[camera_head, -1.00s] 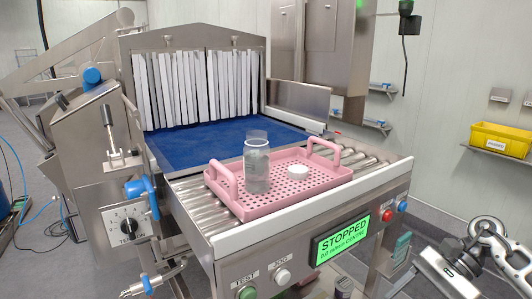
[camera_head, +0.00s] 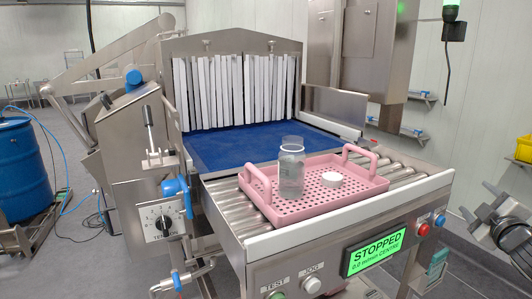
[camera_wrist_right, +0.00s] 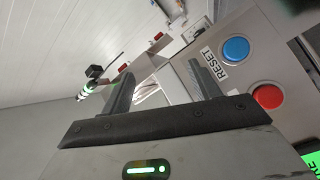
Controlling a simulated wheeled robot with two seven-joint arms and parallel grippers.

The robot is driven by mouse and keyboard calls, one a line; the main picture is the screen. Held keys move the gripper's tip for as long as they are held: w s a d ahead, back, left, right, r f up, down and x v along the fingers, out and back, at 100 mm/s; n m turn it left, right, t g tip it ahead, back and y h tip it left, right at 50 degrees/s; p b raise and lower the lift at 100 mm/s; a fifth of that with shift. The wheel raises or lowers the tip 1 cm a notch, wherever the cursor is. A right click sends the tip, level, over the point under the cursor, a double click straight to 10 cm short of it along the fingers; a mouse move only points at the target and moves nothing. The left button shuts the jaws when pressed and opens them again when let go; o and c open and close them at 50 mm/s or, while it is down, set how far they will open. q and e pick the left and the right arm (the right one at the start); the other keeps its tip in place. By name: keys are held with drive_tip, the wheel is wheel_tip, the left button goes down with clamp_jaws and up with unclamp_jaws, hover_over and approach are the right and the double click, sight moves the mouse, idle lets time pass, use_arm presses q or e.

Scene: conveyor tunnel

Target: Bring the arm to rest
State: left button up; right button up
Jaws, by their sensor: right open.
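My right gripper shows in the right wrist view (camera_wrist_right: 163,88) with its two dark fingers apart and nothing between them. In the head view part of my right arm and gripper (camera_head: 519,250) shows at the right edge, cut off by the frame, right of the control panel and apart from it. The fingertips are not clear there. My left gripper is not in view. A pink perforated tray (camera_head: 318,206) lies on the conveyor rollers. A clear jar (camera_head: 291,172) stands upright in it, beside a white round lid (camera_head: 332,180).
The front panel has a green "STOPPED" display (camera_head: 375,252), a red button (camera_head: 423,229) and a blue reset button (camera_wrist_right: 236,49). Behind the rollers, a blue belt (camera_head: 250,150) leads to white strip curtains (camera_head: 235,90). A blue drum (camera_head: 22,170) stands at the far left.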

drive_tip(key=s+a+f+m+g+y, duration=0.2)
drive_tip(key=s+a+f, duration=0.2)
drive_tip(key=a+f, duration=0.6)
drive_tip(key=s+a+f+m+g+y, duration=0.2)
drive_tip(key=s+a+f, duration=0.4)
drive_tip(key=f, duration=0.6)
drive_tip(key=s+a+f+m+g+y, duration=0.1)
drive_tip(key=s+a+f+y, duration=0.1)
drive_tip(key=s+a, duration=0.6)
drive_tip(key=s+a+f+m+g+y, duration=0.1)
drive_tip(key=s+a+f+y, duration=0.1)
drive_tip(key=s+a, duration=0.7)
drive_tip(key=a+f, duration=0.1)
drive_tip(key=a, duration=0.5)
drive_tip(key=shift+s+a+f+m+g, duration=0.15)
drive_tip(key=shift+a+f+m+g, duration=0.2)
drive_tip(key=shift+m+g, duration=0.05)
